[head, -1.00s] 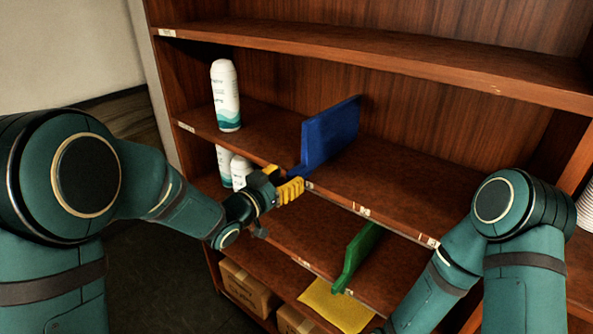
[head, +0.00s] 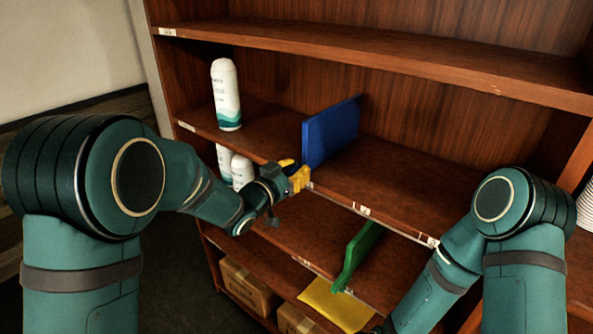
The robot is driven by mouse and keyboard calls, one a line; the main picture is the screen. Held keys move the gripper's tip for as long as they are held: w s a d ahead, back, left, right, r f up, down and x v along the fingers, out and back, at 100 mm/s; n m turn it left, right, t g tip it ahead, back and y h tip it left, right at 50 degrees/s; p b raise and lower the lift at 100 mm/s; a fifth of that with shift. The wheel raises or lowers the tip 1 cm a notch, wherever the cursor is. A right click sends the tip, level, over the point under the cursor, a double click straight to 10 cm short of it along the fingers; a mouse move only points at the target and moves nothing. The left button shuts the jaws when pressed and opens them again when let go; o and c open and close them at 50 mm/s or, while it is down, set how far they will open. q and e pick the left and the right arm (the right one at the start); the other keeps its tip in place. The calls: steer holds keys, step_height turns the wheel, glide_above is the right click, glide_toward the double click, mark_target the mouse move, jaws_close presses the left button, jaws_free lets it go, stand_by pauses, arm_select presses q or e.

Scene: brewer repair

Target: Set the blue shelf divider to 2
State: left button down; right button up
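The blue shelf divider (head: 331,133) stands upright on the middle shelf, its front end near the shelf's front edge. My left gripper (head: 294,171) is at the divider's front lower end, its yellow fingers apart, one on the far left side and one on the near right side. The fingers hide the divider's front tab, and I cannot tell whether they touch it. The front edge of the shelf carries small white labels (head: 362,210), too small to read. My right arm reaches down at the lower right; its gripper is out of view.
A white spray can (head: 226,95) stands left on the same shelf. More white cans (head: 241,171) stand on the shelf below, with a green divider (head: 358,256). Cardboard boxes (head: 248,287) and a yellow item (head: 337,304) are at the bottom. The middle shelf right of the blue divider is clear.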

arm_select(q)
steer(key=s+d+b, duration=0.7)
steer(key=s+d, duration=0.2)
steer(key=d, duration=0.2)
steer(key=shift+s+d, duration=0.2)
steer(key=shift+d, duration=0.2)
steer(key=c, duration=0.9)
jaws_free()
steer(key=shift+w+f, duration=0.1)
steer(key=v, duration=1.2)
